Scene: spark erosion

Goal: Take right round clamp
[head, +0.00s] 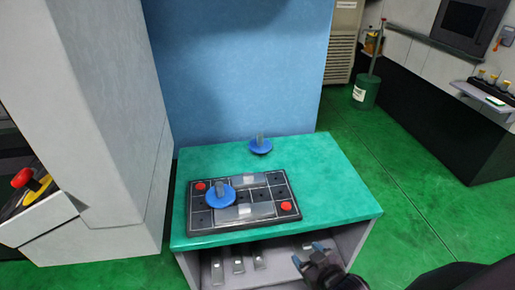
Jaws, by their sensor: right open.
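Two blue discs with grey upright stems look like the round clamps. The right one (260,148) sits on the green tabletop (340,200), behind the black plate. The left one (220,196) is on the left part of the black plate (268,194). My right gripper (309,255) is open and empty, low at the front of the bench by the shelf opening. It is in front of and below both discs and touches neither. My left gripper is not in view.
The plate carries two red knobs (287,207) and two grey blocks (233,212). Several small grey pieces (238,265) stand on the shelf below. A blue wall (235,80) rises behind the bench, and a grey machine body (110,120) stands left. The tabletop's right side is clear.

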